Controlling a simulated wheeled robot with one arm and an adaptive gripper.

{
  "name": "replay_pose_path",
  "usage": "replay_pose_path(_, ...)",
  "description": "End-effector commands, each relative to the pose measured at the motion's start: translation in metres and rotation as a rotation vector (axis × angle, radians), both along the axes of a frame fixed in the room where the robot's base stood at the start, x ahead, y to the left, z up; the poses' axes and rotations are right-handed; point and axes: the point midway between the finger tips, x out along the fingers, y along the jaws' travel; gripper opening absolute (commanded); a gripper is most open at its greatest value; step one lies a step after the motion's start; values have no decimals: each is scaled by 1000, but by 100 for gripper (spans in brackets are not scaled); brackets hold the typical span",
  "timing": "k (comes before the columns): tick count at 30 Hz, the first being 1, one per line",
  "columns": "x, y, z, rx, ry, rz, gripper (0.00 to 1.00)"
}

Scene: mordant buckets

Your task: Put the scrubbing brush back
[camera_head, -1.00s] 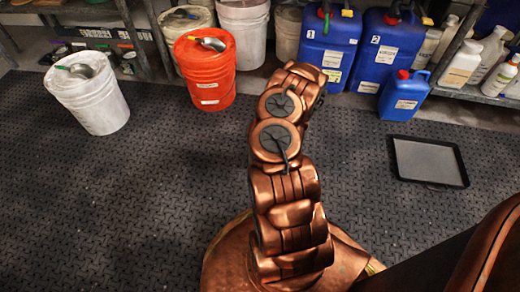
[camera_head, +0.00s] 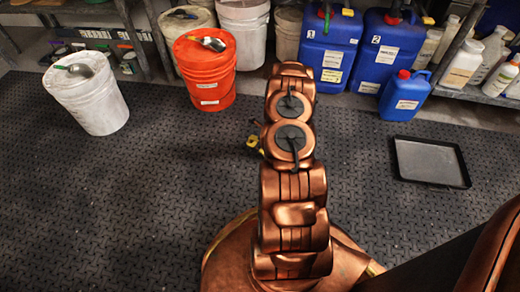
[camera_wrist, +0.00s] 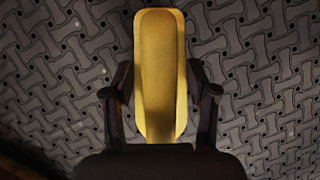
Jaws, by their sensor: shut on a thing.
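The scrubbing brush (camera_wrist: 159,60) shows in the wrist view as a long yellow piece with rounded ends, standing up between the two dark fingers. My gripper (camera_wrist: 160,85) is shut on it, with the dark patterned floor behind. In the head view a small yellow bit, likely the brush (camera_head: 252,141), peeks out left of my copper arm. The bristles cannot be made out.
A white bucket (camera_head: 97,105) and an orange bucket (camera_head: 207,85), each with a scoop on top, stand at the left. Blue canisters (camera_head: 327,55) stand at the back. A black tray (camera_head: 398,160) lies on the floor at right. The floor mat (camera_head: 130,200) at left is clear.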

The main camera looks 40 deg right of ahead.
Motion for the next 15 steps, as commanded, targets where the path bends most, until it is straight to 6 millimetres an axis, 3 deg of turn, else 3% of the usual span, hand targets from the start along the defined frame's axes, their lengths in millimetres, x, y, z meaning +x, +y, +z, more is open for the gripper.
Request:
replay_pose_path(10,-1,1,-36,1,2,1,25)
replay_pose_path(15,0,1,-36,1,1,2,25)
